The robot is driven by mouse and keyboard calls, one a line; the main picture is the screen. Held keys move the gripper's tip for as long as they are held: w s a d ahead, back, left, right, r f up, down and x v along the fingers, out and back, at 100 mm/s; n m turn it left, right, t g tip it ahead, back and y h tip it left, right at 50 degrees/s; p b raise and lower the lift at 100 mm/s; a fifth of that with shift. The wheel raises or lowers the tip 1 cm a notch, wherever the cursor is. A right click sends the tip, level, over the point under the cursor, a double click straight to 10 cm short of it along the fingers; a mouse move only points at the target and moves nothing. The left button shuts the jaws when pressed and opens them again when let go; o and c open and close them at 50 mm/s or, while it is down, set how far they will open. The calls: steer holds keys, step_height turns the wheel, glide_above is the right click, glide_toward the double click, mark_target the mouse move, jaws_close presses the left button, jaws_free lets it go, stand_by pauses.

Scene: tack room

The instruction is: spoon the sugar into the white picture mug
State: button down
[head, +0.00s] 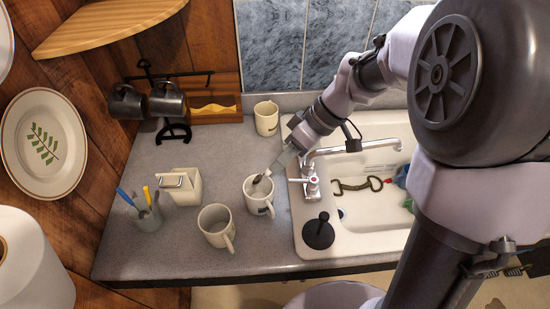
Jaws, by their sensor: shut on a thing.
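My gripper (273,169) is shut on a thin utensil, apparently a spoon (262,180), and tilts down over a white mug (258,199) with a small dark picture on its side. The utensil's lower end is at or inside this mug's mouth; its tip and any sugar on it are too small to make out. A second white mug (214,229) stands in front to the left, its handle to the right and no picture visible. A third pale mug (266,120) with a faint mark stands at the back wall. Sugar is not clearly visible.
A white lidded box (184,188) and a cup (148,217) with colored handles stand left on the grey counter (190,252). Dark mugs (166,99) hang from a rack behind. The sink (350,246), faucet (352,147) and black stopper (318,232) are close right.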

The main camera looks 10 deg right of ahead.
stand_by(0.3)
steer(key=shift+w+a+r+h+p, duration=0.1)
steer(key=shift+a+r+h+p, duration=0.45)
steer(key=shift+p, duration=0.5)
steer(key=shift+a+h+p, duration=0.3)
steer(key=shift+h+p, duration=0.25)
steer(key=shift+w+f, duration=0.1)
steer(key=shift+a+r+g+h+p, duration=0.45)
steer(key=shift+h+p, duration=0.25)
steer(key=shift+p, duration=0.5)
steer(key=shift+w+a+h+p, duration=0.1)
steer(key=shift+a+h+p, duration=0.3)
steer(key=shift+p, duration=0.2)
steer(key=shift+f, duration=0.1)
